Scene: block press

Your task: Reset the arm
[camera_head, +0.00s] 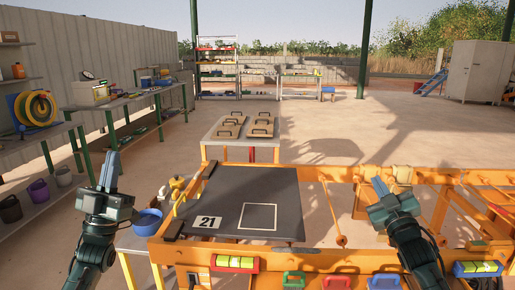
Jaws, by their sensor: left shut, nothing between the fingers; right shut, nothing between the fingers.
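My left gripper (109,171) is raised at the left, left of the orange press frame (175,251), with its fingers together and nothing between them. My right gripper (380,187) is raised at the right in front of the frame, its fingers also together and empty. Both grippers point up and away from me. A dark plate (275,187) with a white square outline and a label "21" lies on the frame between the two grippers, apart from both.
A blue bowl (147,222) sits beside the frame at the left. Colored handles (294,279) and spirit levels (235,263) line the near edge. Behind the plate stands a table (211,136) with several handled blocks. Workbenches (120,104) line the left wall. Open floor (365,125) lies behind.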

